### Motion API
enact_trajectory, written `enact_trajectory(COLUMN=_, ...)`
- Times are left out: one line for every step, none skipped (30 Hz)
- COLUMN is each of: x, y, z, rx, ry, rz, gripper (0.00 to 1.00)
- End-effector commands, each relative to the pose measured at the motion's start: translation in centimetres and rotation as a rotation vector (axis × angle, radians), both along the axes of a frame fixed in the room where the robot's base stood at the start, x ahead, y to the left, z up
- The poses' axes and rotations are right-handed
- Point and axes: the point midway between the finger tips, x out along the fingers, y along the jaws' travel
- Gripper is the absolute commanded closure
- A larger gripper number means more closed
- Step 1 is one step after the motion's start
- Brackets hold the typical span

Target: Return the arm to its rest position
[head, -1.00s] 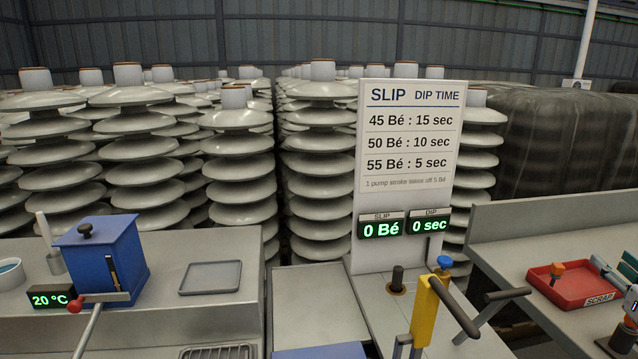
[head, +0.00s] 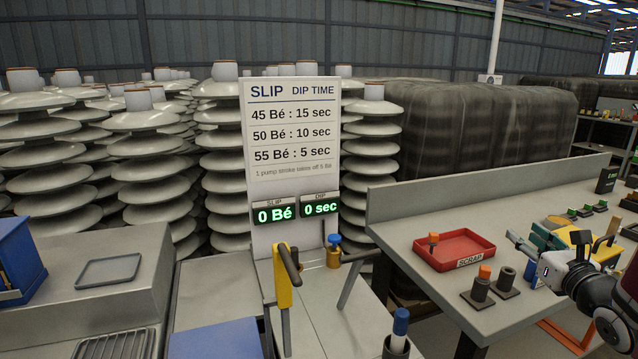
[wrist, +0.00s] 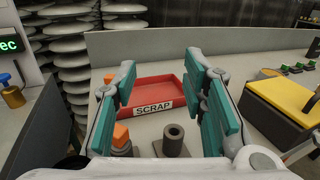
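My gripper (head: 529,243) is at the right of the head view, above the right bench, with my arm coming in from the right edge. In the wrist view my gripper (wrist: 165,105) shows two teal-padded fingers spread wide apart with nothing between their pads. It is open and empty. Beyond the fingers are the red scrap tray (wrist: 155,92) and a dark hollow cylinder (wrist: 174,138).
The red scrap tray (head: 455,249) holds an orange-topped piece. Two dark cylinders (head: 492,288) stand in front of it, one with an orange plug. A yellow lever (head: 284,275) and a slip sign (head: 291,130) stand at the centre. A blue box (head: 18,260) is at left.

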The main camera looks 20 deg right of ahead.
Motion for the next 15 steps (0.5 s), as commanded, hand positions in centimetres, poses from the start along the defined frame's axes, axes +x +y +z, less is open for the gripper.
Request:
enact_trajectory(x=0.4, y=0.6, z=0.2, rx=-0.009, ry=0.002, rz=0.02, gripper=0.61)
enact_trajectory(x=0.6, y=1.0, z=0.3, rx=-0.015, ry=0.003, rz=0.032, gripper=0.61)
enact_trajectory(x=0.9, y=1.7, z=0.5, rx=-0.026, ry=0.005, rz=0.054, gripper=0.61)
enact_trajectory(x=1.2, y=2.2, z=0.7, rx=-0.033, ry=0.007, rz=0.069, gripper=0.61)
enact_trajectory(x=1.4, y=2.7, z=0.8, rx=-0.039, ry=0.009, rz=0.084, gripper=0.61)
enact_trajectory(x=1.7, y=3.3, z=1.0, rx=-0.049, ry=0.011, rz=0.104, gripper=0.61)
enact_trajectory(x=2.0, y=4.0, z=1.2, rx=-0.059, ry=0.012, rz=0.124, gripper=0.61)
enact_trajectory(x=2.3, y=4.7, z=1.4, rx=-0.07, ry=0.015, rz=0.147, gripper=0.61)
enact_trajectory(x=2.7, y=5.6, z=1.7, rx=-0.083, ry=0.017, rz=0.174, gripper=0.61)
enact_trajectory(x=2.9, y=6.4, z=1.8, rx=-0.093, ry=0.019, rz=0.197, gripper=0.61)
enact_trajectory(x=3.2, y=7.3, z=2.1, rx=-0.106, ry=0.022, rz=0.224, gripper=0.61)
enact_trajectory(x=3.6, y=8.5, z=2.3, rx=-0.123, ry=0.025, rz=0.258, gripper=0.61)
enact_trajectory(x=3.9, y=9.5, z=2.6, rx=-0.138, ry=0.028, rz=0.288, gripper=0.61)
enact_trajectory(x=4.1, y=10.5, z=2.8, rx=-0.154, ry=0.031, rz=0.318, gripper=0.61)
enact_trajectory(x=4.5, y=12.0, z=3.0, rx=-0.177, ry=0.035, rz=0.362, gripper=0.61)
